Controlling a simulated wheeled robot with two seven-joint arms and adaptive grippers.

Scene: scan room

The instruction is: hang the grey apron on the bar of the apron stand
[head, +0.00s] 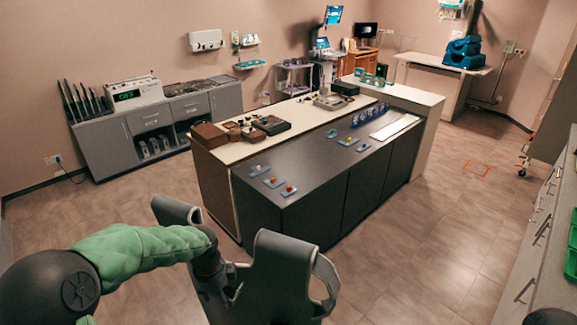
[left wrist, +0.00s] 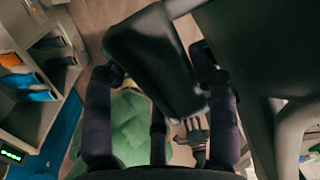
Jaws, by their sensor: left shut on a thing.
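My left gripper (head: 232,287) reaches in from the left on a green-covered arm, low in the head view. It is shut on a dark grey panel, which I take to be the grey apron (left wrist: 152,62); that panel lies between the dark fingers (left wrist: 160,78) in the left wrist view. In the head view a grey shape with a dipped top edge (head: 281,272) stands right beside the gripper. Whether it is the apron or a chair back, I cannot tell. I cannot make out the apron stand or its bar for certain. My right gripper is not in view.
A counter (head: 300,190) with a dark front and small coloured items stands ahead. Another grey curved shape (head: 178,210) stands behind my green arm. A grey cabinet (head: 110,145) is at the back left. Drawers (head: 540,235) line the right. Floor is clear right of the counter.

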